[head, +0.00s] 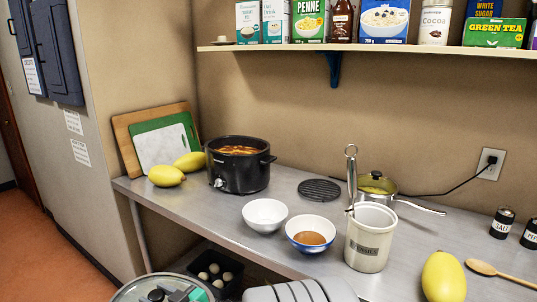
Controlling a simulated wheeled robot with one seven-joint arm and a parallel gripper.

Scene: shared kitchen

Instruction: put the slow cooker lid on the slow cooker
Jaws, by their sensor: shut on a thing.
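The slow cooker (239,173) is a black round pot with side handles and a front dial. It stands uncovered on the metal counter with orange-red food inside. The slow cooker lid (132,290) is round and clear with a rim, at the bottom edge of the head view, partly cut off. My gripper (176,295), dark with teal parts, is shut on the lid near its middle, where a dark knob seems to be. The lid is in front of the counter, below and nearer than the cooker. The exact grip is partly hidden.
A white bowl (265,213), a bowl of brown food (310,234) and a utensil crock (369,238) stand right of the cooker. Yellow fruits (167,176) and cutting boards (163,146) are left. A black crate (209,262) sits below the counter. A shelf (370,47) runs above.

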